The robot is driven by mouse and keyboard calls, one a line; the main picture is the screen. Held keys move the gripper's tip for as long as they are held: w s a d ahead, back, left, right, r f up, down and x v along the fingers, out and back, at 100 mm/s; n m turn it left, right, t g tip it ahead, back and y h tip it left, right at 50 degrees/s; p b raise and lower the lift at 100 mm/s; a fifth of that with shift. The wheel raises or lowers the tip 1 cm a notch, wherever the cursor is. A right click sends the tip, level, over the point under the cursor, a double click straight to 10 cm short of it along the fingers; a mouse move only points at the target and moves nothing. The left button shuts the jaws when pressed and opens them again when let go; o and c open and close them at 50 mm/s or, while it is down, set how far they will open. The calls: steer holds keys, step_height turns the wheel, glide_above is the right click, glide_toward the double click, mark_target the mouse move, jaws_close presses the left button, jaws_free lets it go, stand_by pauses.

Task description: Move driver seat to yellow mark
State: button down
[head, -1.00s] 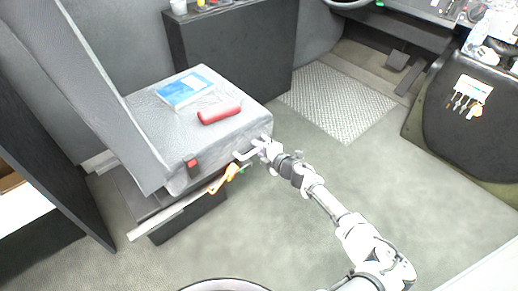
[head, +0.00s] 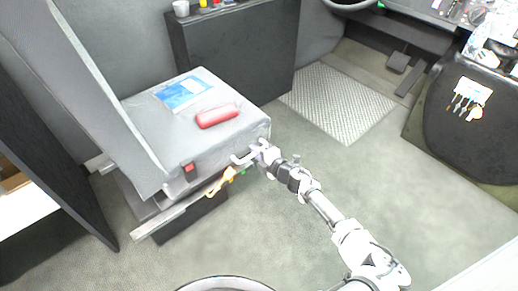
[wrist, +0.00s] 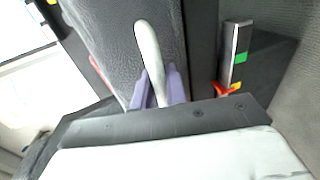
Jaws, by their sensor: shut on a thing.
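The grey driver seat (head: 165,135) stands at left in the head view, on a low base with a pale rail (head: 170,221). A white lever (head: 240,158) sticks out at its lower front side. My gripper (head: 257,153) is at this lever. In the wrist view, the purple fingers of my gripper (wrist: 158,88) are closed around the white lever (wrist: 149,50). A yellow mark (head: 231,175) lies below the seat edge, between an orange mark (head: 216,187) and a green mark (head: 244,171).
A red cylinder (head: 217,116) and a blue-and-white booklet (head: 182,92) lie on the seat cushion. A dark cabinet (head: 240,60) stands behind the seat. The floor in front of the seat is open, with a textured mat (head: 338,100) farther back.

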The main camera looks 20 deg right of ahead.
steer(key=c, duration=1.7)
jaws_free()
steer(key=shift+d, duration=0.1)
steer(key=shift+c, duration=0.2)
steer(key=p+v, duration=0.2)
steer(key=v, duration=1.1)
steer(key=shift+s, duration=0.4)
steer(key=shift+d, duration=0.1)
